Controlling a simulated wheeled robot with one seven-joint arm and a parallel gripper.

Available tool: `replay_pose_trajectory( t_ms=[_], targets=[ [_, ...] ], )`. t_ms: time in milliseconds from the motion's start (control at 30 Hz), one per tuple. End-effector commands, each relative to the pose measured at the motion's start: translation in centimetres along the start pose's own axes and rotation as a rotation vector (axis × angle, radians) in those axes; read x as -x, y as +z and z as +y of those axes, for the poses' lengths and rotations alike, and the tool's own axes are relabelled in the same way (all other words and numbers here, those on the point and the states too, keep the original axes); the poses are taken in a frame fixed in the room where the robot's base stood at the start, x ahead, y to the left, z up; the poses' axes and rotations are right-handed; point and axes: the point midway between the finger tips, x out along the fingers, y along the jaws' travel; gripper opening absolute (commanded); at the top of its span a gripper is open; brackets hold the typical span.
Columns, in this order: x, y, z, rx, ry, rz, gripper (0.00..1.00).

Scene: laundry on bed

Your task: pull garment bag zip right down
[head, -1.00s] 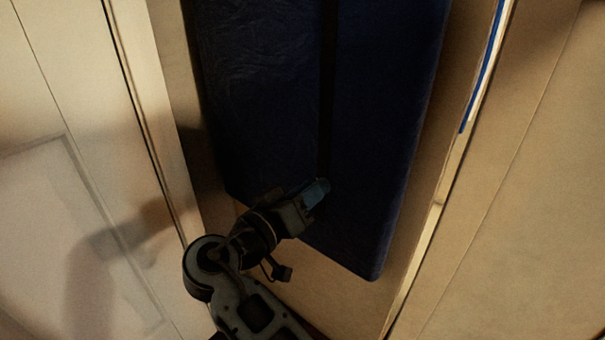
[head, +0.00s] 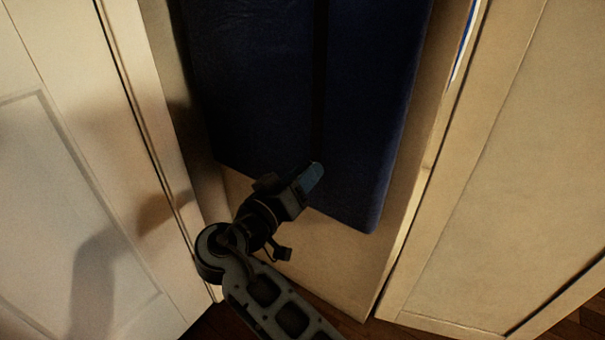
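The dark blue garment bag (head: 370,120) hangs between two cream panels, its lower edge in view. A darker zip line (head: 319,75) runs down its middle from the top of the picture. My gripper (head: 314,172) is at the lower end of that visible line, a little above the bag's bottom edge. Its bluish fingertips are against or just in front of the bag. The zip pull is not visible; it may be hidden by the fingers. The fingers are too dark and small to show whether they are open or shut.
A cream panelled door (head: 60,190) stands on the left and another cream panel (head: 490,170) on the right. Below the bag is a pale cabinet floor or base (head: 330,262). Dark wooden floor (head: 570,325) shows at the bottom right.

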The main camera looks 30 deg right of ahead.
Motion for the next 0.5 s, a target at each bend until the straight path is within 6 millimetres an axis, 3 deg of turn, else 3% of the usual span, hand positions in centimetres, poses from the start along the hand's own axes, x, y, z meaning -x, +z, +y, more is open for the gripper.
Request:
replay_pose_trajectory(
  t_ms=[367, 500],
  targets=[
    [-0.14, -0.05, 0.16, -0.003, 0.005, -0.002, 0.41],
    [0.73, -0.16, 0.19, -0.002, 0.004, -0.002, 0.41]
  ],
)
